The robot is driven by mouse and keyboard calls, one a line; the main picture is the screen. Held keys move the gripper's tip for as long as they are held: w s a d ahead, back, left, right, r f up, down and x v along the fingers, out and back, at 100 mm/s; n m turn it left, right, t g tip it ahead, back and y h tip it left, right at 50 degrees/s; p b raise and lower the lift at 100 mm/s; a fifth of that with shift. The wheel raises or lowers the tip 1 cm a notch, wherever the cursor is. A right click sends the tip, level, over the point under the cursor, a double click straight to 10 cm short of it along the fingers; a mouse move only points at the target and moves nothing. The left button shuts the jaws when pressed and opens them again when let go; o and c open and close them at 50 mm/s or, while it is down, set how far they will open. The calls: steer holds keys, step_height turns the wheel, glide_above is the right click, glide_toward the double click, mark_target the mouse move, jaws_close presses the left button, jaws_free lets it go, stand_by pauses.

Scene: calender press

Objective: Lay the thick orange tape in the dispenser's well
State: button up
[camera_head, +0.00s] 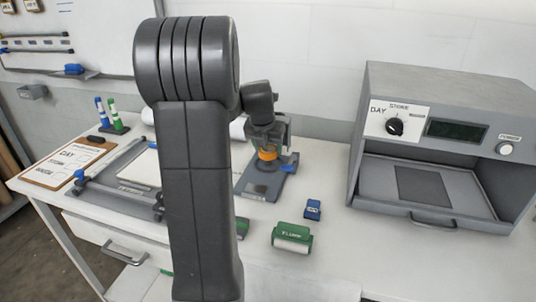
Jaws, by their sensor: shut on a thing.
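The thick orange tape (267,154) shows as a small orange band just under my gripper (267,147). My gripper points down and is shut on it. The grey dispenser (279,187) lies on the bench directly below, with a blue part (290,160) at its right side. The tape appears over a dark round area of the dispenser. I cannot tell whether the tape touches the dispenser or hangs just above it. My arm hides part of the area to the left.
A blue block (313,209) and a green roller-like item (292,237) lie in front. A grey press (440,120) stands at right. A grey frame device (125,190), clipboard (75,160) and upright markers (110,115) are at left. Bench right of the dispenser is clear.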

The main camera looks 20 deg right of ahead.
mark_target(268, 153)
step_height(268, 153, down, 3)
steer(key=shift+r, duration=0.1)
steer(key=shift+w+d+f, duration=0.1)
steer(key=shift+w+f, duration=0.1)
steer(key=shift+f, duration=0.1)
steer(key=o, duration=1)
steer(key=shift+f, duration=0.1)
steer(key=shift+r, duration=0.25)
steer(key=v, duration=1.1)
steer(key=shift+s+r, duration=0.15)
steer(key=shift+r, duration=0.25)
